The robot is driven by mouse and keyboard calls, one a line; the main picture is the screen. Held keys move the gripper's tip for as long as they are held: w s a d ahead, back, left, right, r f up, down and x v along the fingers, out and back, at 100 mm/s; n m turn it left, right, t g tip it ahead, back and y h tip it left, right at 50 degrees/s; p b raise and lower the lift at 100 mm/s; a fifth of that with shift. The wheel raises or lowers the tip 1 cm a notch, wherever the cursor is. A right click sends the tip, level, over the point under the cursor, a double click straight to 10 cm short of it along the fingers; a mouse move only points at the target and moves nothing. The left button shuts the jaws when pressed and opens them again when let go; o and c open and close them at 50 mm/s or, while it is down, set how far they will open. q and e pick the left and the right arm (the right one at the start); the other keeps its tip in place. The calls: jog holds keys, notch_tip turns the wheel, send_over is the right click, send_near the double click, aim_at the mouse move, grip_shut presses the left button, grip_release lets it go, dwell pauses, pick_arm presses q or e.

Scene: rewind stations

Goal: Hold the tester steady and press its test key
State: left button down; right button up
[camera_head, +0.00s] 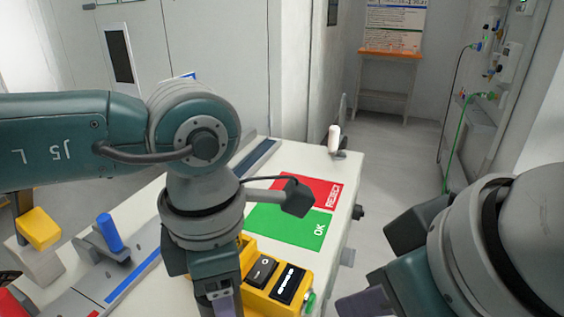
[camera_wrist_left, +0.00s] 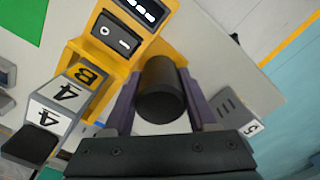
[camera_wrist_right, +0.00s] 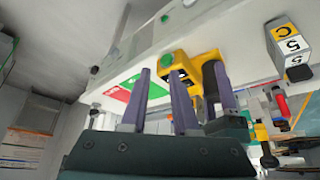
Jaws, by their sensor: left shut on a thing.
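The tester (camera_head: 273,277) is a yellow unit with a dark display and a rocker switch on top, standing on the pale bench. A green button (camera_head: 309,301) sticks out of its right side; it also shows in the right wrist view (camera_wrist_right: 166,60). My left gripper (camera_wrist_left: 162,98) is shut on the tester's black round handle (camera_wrist_left: 160,88), with a purple finger on each side. My right gripper (camera_wrist_right: 157,75) is partly open and empty, with a gap between its purple fingers. It is to the right of the tester, apart from it in the head view.
A green OK field (camera_head: 290,226) and a red REJECT field (camera_head: 312,188) lie behind the tester. A block marked 4 and B (camera_wrist_left: 70,98) stands beside it. A blue handle (camera_head: 110,232) and a yellow block (camera_head: 39,229) are at left. Floor is clear beyond the bench.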

grip_shut()
dwell(1.4)
